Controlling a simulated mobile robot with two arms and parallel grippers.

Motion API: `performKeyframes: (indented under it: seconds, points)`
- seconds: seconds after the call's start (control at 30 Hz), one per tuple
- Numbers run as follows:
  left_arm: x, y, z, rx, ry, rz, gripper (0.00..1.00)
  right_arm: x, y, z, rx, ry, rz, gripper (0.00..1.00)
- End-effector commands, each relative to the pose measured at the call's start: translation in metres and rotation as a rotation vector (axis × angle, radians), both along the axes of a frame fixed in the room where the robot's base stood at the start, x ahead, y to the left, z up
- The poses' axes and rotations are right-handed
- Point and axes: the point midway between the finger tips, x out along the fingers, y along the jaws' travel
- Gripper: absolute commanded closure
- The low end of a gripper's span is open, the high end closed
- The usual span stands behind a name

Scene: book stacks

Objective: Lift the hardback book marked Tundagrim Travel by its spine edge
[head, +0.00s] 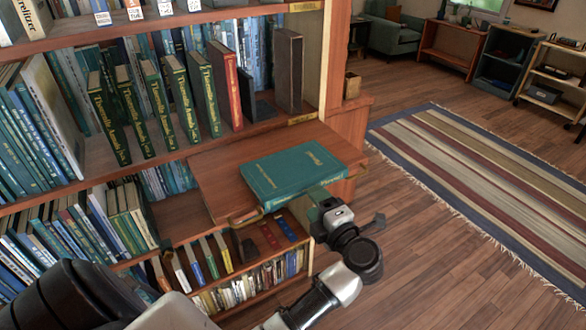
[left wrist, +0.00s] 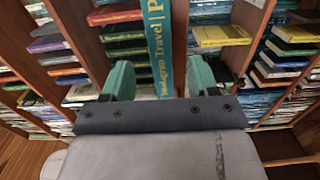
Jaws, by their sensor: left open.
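The teal hardback book (head: 292,174) with gold lettering lies flat on a pull-out wooden shelf (head: 212,188) in the head view. In the left wrist view its teal spine (left wrist: 158,42) reads Tundagrim Travel and runs between the two green fingers. My left gripper (head: 316,208) is at the book's near right edge in the head view. In the left wrist view the gripper (left wrist: 161,78) is open, with a finger on each side of the spine and visible gaps. Its fingertips are partly hidden in the head view. My right gripper is not in view.
A bookcase with upright green books (head: 160,103) and a dark brown book (head: 288,72) stands behind the pull-out shelf. More books (head: 250,284) fill the shelf below. A striped rug (head: 480,175) lies to the right, with open wooden floor around it.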

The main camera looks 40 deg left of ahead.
Motion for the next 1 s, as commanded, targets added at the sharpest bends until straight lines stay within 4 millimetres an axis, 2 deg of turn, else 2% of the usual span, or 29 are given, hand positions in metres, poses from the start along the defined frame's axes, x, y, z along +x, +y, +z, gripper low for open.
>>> performKeyframes:
  seconds: [0.17, 0.33, 0.5, 0.77, 1.0]
  points:
    - [0.006, 0.012, 0.002, 0.003, 0.001, 0.000, 0.40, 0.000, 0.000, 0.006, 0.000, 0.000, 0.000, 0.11]
    - [0.021, 0.034, 0.004, 0.006, 0.002, 0.001, 0.40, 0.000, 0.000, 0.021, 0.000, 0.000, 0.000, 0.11]
    - [0.029, 0.050, 0.000, 0.003, 0.000, -0.001, 0.40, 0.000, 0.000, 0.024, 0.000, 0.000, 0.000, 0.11]
    - [0.030, 0.052, -0.002, 0.001, 0.000, -0.002, 0.40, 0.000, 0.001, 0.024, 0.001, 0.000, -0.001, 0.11]
    - [0.030, 0.052, -0.002, 0.001, 0.000, -0.002, 0.76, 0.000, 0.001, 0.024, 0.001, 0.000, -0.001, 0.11]
